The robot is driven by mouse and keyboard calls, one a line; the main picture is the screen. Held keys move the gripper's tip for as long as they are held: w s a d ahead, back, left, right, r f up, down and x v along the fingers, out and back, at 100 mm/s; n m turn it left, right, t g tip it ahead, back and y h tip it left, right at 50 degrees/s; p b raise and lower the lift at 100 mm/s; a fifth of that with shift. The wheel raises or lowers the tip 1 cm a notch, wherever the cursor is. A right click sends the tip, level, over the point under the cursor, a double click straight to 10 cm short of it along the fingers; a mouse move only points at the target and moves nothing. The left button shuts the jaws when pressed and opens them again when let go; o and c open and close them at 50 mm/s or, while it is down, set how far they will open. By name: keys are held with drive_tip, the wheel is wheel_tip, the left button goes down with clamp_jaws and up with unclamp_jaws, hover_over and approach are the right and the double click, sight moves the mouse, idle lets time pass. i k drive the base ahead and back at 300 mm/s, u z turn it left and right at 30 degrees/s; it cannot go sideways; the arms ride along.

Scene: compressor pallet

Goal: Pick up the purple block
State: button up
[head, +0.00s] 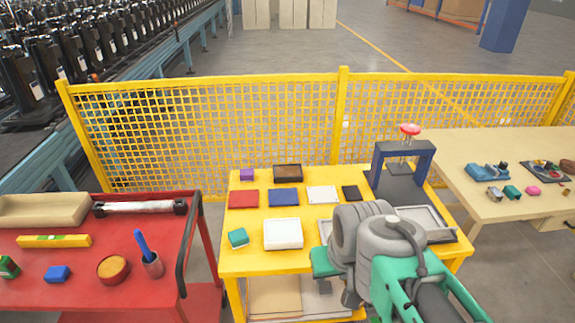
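The purple block (247,174) is a small cube near the back left corner of the yellow table (235,255). It stands just left of a brown box and behind a red flat piece, apart from both. My gripper (336,279) is at the table's front, right of the white tray, well to the front and right of the purple block. My grey and green arm largely covers it, so its fingers are not clear. Nothing touches the purple block.
The brown box (287,172), red piece (243,198), blue piece (284,197), white tray (283,233) and green block (238,237) share the table. A blue-grey press (403,150) stands at right. A yellow mesh fence (210,125) runs behind; a red cart (90,260) is left.

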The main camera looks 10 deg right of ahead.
sight(246, 175)
drive_tip(key=z, duration=0.05)
drive_tip(key=i, duration=1)
drive_tip(key=u, duration=0.55)
